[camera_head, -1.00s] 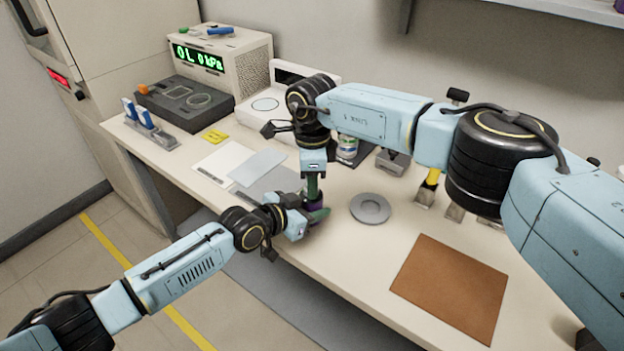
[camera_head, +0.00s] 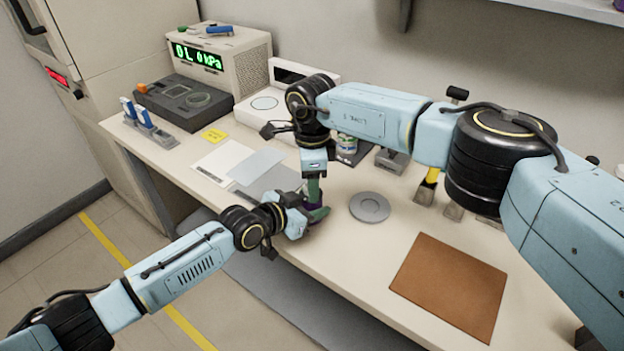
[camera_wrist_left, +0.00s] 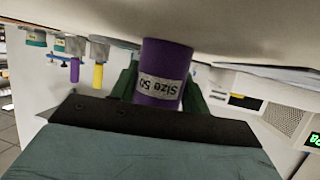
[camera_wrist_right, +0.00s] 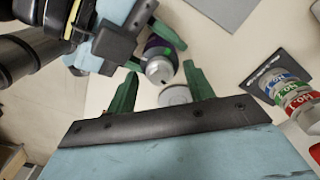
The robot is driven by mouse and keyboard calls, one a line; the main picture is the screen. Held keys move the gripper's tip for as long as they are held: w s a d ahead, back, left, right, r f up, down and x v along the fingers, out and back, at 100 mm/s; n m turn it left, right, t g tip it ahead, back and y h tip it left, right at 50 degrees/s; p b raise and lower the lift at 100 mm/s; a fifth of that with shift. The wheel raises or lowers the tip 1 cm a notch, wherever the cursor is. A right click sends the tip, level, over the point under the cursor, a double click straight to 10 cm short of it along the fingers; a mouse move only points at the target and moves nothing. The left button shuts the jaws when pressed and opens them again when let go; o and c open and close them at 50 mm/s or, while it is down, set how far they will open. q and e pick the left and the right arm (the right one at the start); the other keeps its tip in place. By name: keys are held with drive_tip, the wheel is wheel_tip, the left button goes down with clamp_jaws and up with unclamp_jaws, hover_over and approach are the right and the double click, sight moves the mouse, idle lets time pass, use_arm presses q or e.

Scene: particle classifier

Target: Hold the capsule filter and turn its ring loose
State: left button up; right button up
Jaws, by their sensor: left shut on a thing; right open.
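The capsule filter is a purple cylinder (camera_wrist_left: 160,75) with a white "Size 50" label, which reads upside down in the left wrist view. My left gripper (camera_head: 314,215) is shut on its side, with green fingers around the purple body. In the right wrist view the capsule's grey round top (camera_wrist_right: 160,69) faces the camera; I cannot clearly tell its ring apart. My right gripper (camera_wrist_right: 160,90) is open, and the capsule top shows between its green fingers, nearer the left one. In the head view my right gripper (camera_head: 314,190) points down just above the capsule, which is mostly hidden.
A grey round dish (camera_head: 369,207) lies on the table right of the grippers. A brown mat (camera_head: 450,285) lies at the front right. Labelled jars (camera_wrist_right: 292,95) stand behind on a dark holder. A pressure meter (camera_head: 225,60) and a dark device (camera_head: 183,103) stand at the back left.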

drive_tip(key=shift+r, duration=0.15)
use_arm(q)
drive_tip(key=o, duration=1.6)
drive_tip(key=shift+c, duration=0.2)
use_arm(e)
wheel_tip(320, 180, up, 12)
use_arm(q)
drive_tip(key=shift+a, duration=0.1)
